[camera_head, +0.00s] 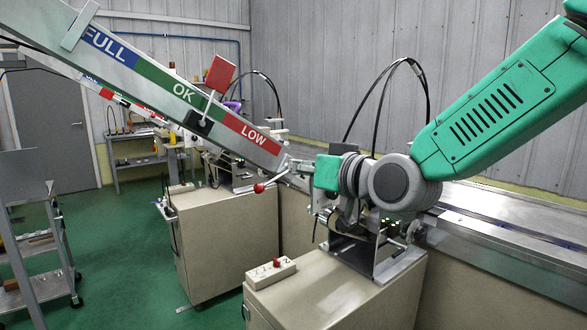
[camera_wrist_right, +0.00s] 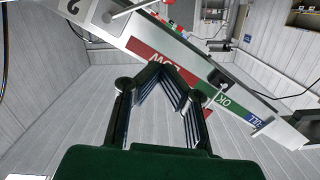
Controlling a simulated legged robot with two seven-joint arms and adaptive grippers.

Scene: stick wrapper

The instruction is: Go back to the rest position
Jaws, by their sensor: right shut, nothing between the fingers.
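My right arm comes in from the right in the head view. Its gripper (camera_head: 298,166) is beside the lower end of the sloped metal chute (camera_head: 140,76), near the red LOW label (camera_head: 252,134). In the right wrist view the dark fingers (camera_wrist_right: 172,72) lean together at their tips, with nothing between them. The chute crosses behind the fingertips there, with its LOW label (camera_wrist_right: 155,52) upside down. I cannot tell whether the fingers touch the chute. My left gripper is not in view.
A red flag-like plate (camera_head: 221,73) stands on the chute. A lever with a red knob (camera_head: 259,188) is below its lower end. A beige cabinet (camera_head: 335,298) carries a small switch box (camera_head: 271,273). A metal conveyor (camera_head: 510,215) runs right. A grey cart (camera_head: 35,235) stands left on open green floor.

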